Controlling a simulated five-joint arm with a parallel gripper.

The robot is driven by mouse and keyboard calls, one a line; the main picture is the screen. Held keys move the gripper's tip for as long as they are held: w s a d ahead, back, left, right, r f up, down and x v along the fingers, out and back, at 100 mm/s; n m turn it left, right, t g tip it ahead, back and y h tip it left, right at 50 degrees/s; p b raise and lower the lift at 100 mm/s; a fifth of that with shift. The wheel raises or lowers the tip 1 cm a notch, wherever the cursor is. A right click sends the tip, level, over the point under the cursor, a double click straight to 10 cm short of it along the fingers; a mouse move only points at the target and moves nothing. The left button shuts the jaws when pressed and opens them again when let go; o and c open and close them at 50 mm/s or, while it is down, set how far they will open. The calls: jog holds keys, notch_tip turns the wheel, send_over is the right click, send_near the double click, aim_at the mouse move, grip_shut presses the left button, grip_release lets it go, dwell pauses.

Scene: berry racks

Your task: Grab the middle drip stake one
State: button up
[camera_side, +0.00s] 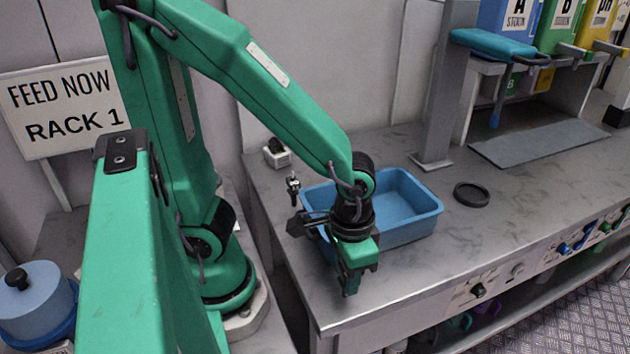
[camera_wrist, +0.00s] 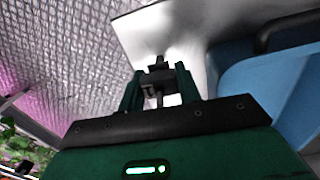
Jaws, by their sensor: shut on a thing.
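My gripper (camera_side: 352,284) points down over the bench, at the near side of the blue tub. In the wrist view my gripper (camera_wrist: 159,90) has its two green fingers closed around a small dark piece, which I take to be a drip stake (camera_wrist: 157,78). The held piece is mostly hidden by my gripper in the side view. Another small black upright thing, possibly a drip stake (camera_side: 293,186), stands on the bench left of the tub. I cannot tell which of the stakes is the middle one.
The blue tub (camera_side: 425,216) stands right behind my gripper and also shows in the wrist view (camera_wrist: 236,82). A black disc (camera_side: 471,194) lies to its right. A small white pot (camera_side: 277,153) stands at the back left. The bench's front right (camera_side: 470,260) is clear.

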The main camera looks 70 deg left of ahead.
jog(key=shift+r, duration=1.1)
jog(key=shift+d+r, duration=0.1)
jog(key=shift+r, duration=0.85)
jog(key=s+d+r, duration=0.6)
jog(key=s, duration=0.3)
jog(key=shift+s+r, duration=0.35)
jog(key=shift+d, duration=0.15)
jog(key=shift+w, duration=0.15)
